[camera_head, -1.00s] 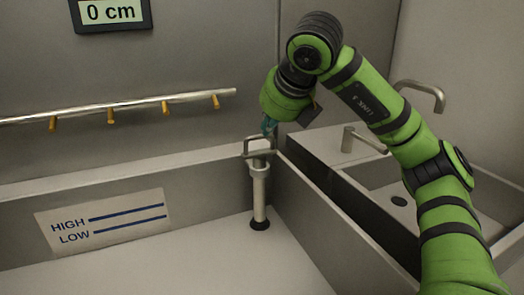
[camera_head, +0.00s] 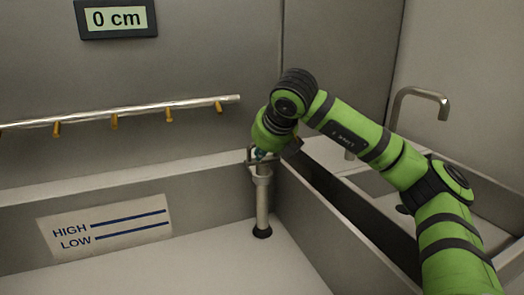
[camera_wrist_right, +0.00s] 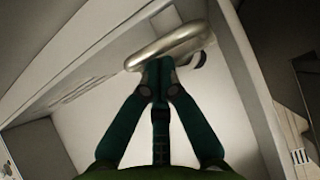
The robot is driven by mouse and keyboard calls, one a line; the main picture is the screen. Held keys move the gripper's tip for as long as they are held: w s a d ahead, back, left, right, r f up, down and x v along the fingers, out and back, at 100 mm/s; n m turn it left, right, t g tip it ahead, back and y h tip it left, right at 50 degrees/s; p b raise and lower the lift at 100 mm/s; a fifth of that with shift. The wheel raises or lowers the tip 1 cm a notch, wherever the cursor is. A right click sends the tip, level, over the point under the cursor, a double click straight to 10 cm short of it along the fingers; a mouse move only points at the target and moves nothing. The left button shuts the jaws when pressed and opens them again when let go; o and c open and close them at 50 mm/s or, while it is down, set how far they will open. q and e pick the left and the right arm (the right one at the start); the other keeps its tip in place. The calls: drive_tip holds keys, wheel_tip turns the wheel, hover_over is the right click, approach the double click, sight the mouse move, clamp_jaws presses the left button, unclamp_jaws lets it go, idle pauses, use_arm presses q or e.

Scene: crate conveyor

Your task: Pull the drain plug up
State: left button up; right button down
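The drain plug (camera_head: 262,205) is an upright grey standpipe with a black foot on the basin floor and a metal loop handle at its top. The handle (camera_wrist_right: 180,44) also shows in the right wrist view as a rounded metal loop. My right gripper (camera_head: 262,155) is at the handle, reaching down from above. In the right wrist view its teal fingers (camera_wrist_right: 157,64) converge and their tips are together, overlapping the loop's near bar. I cannot tell whether the tips pass through the loop. My left gripper is not in view.
A level label (camera_head: 105,228) marked HIGH and LOW is on the basin's back wall. A display (camera_head: 116,18) reads 0 cm. A rail (camera_head: 135,112) with yellow nozzles runs along the wall. A basin partition (camera_head: 325,237) and a faucet (camera_head: 425,95) stand to the right.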

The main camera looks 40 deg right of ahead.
use_arm(q)
drive_tip(key=p, duration=0.1)
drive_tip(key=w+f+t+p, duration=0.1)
drive_tip(key=p, duration=0.1)
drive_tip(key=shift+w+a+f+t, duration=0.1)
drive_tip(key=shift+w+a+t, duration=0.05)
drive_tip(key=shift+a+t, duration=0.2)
use_arm(e)
wheel_tip(320, 180, up, 5)
drive_tip(key=shift+r, duration=0.15)
